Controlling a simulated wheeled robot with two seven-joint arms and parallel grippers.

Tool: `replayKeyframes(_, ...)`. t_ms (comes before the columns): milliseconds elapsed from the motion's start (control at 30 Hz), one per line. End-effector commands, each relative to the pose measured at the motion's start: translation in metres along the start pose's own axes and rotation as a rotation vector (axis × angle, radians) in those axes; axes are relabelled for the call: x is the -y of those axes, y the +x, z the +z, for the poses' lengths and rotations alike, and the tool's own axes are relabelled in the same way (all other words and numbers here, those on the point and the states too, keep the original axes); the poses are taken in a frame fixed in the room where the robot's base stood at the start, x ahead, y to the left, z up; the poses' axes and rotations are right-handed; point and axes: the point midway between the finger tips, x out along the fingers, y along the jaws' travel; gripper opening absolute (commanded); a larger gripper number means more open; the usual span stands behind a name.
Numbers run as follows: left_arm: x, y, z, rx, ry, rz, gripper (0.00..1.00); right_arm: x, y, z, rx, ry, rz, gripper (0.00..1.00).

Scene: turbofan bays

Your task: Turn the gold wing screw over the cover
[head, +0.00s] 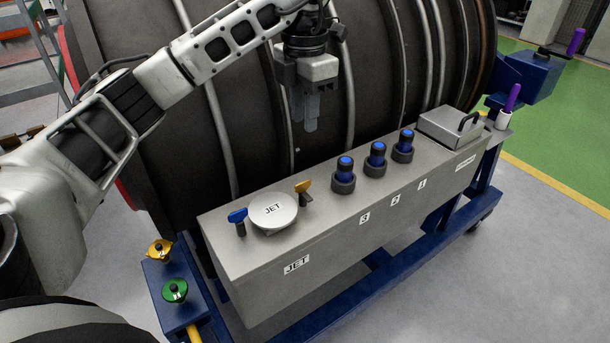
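The gold wing screw (303,188) stands on top of the grey box (335,262), just right of the round pale cover (272,211) marked JET. Its wing lies nearly sideways in the picture, its left end close to the cover's rim; I cannot tell whether it overlaps the rim. A blue wing screw (238,217) stands at the cover's left side. The cover lies flat on the box. My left gripper (305,126) hangs above and behind the gold screw, fingers pointing down, apart from it and apparently empty. Its fingers look close together, but the angle hides any gap. My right gripper is out of view.
Several blue-topped black knobs (376,154) stand along the box, with a handled metal lid (449,127) at its far end. A yellow knob (160,249) and green knob (175,289) sit on a blue block at lower left. The dark engine casing (395,65) rises behind.

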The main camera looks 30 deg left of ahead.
Motion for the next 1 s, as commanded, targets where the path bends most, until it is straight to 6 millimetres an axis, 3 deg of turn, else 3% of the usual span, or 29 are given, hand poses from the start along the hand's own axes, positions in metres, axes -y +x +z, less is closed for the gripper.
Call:
replayKeyframes(400,0.002,0.089,-0.001,-0.004,0.002,-0.005,0.26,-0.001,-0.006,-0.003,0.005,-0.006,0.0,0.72)
replayKeyframes(600,0.002,0.124,0.0,-0.001,0.003,-0.005,0.26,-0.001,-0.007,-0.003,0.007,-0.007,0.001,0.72)
replayKeyframes(800,0.003,0.142,0.0,0.0,0.004,-0.005,0.26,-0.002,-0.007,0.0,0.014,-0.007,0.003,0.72)
replayKeyframes(1000,0.003,0.145,0.001,0.003,0.004,-0.004,0.26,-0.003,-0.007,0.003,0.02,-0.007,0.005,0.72)
